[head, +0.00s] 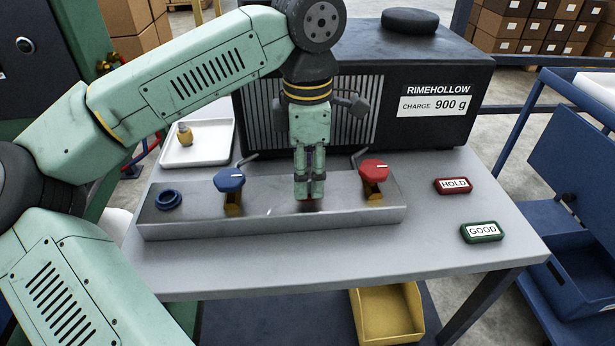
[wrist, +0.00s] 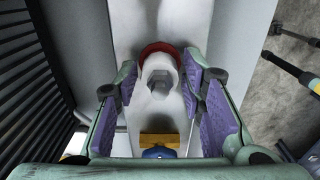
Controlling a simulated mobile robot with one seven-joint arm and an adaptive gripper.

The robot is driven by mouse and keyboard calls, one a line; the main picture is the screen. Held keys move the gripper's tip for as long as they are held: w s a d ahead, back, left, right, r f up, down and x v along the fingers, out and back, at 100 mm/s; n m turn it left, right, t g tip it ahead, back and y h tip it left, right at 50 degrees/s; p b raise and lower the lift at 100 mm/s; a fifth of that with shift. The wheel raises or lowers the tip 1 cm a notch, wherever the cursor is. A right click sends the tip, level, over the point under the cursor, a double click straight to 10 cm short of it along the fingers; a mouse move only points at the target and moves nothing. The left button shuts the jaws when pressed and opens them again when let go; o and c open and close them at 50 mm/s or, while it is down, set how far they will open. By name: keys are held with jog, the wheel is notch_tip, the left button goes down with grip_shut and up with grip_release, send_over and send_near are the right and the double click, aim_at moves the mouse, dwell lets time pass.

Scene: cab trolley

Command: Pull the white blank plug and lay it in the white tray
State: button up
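The white blank plug (wrist: 159,72), with a hexagonal head, sits in a red ring (wrist: 160,51) on the metal block. In the head view the plug is hidden by my gripper, and only a bit of red shows at the fingertips. My gripper (head: 308,199) points down over the block (head: 270,222), between the blue and red valve handles. In the wrist view its two purple-padded fingers stand open on either side of the plug, with gaps visible. The white tray (head: 207,151) lies at the back left of the table, with a brass-coloured fitting (head: 185,133) in it.
The blue-handled valve (head: 230,181) and red-handled valve (head: 373,172) flank my gripper closely. A blue ring (head: 168,199) is at the block's left end. A dark RIMEHOLLOW unit (head: 435,120) stands behind. HOLD (head: 453,186) and GOOD (head: 482,232) plates lie right. A yellow bin (head: 387,315) is below.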

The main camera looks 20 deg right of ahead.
aim_at(308, 166)
grip_shut()
dwell(0.3)
jog(key=shift+r+p, duration=2.25)
jog(key=shift+r, duration=0.8)
